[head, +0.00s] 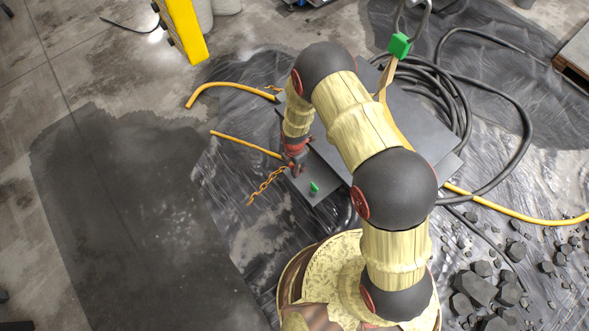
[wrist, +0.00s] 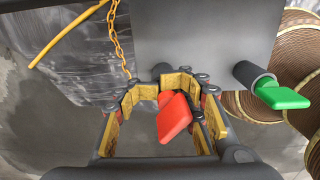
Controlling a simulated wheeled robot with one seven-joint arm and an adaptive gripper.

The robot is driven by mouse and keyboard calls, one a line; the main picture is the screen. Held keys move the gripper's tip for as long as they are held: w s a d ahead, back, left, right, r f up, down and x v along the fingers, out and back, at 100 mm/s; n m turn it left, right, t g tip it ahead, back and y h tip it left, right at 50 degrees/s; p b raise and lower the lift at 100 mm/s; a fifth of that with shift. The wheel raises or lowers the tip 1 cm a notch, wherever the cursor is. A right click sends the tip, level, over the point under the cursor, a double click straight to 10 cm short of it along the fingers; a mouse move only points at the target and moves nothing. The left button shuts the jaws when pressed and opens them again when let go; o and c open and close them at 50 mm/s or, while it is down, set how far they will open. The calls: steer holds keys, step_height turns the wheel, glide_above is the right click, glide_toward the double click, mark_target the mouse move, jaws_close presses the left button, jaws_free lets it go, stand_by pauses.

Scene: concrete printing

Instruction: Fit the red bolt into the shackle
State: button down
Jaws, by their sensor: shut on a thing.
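The red bolt (wrist: 174,118) shows its flat red head between the fingers of my gripper (wrist: 168,86) in the wrist view. The gripper is shut on it, at the near edge of a dark grey plate (wrist: 205,38). The bolt's far end is hidden, so I cannot tell whether it is inside anything. In the head view my gripper (head: 296,154) is small beside the plate (head: 322,160). I cannot clearly make out the shackle; a dark grey part just beyond the bolt is mostly covered by the fingers.
A green-headed piece (wrist: 284,98) sits in a grey tube to the right on the plate. A yellow chain (wrist: 117,42) hangs left of my gripper. Yellow hoses (head: 247,143), black cables (head: 455,100) and rubble (head: 485,288) lie around. Open floor (head: 130,220) lies left.

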steer(key=c, duration=1.7)
jaws_free()
steer(key=shift+s+d+f, duration=0.15)
steer(key=shift+s+f, duration=0.3)
steer(key=shift+f, duration=0.05)
steer(key=shift+o, duration=1.4)
steer(key=shift+r, duration=0.15)
steer(key=shift+w+r, duration=0.1)
steer(key=shift+w, duration=0.05)
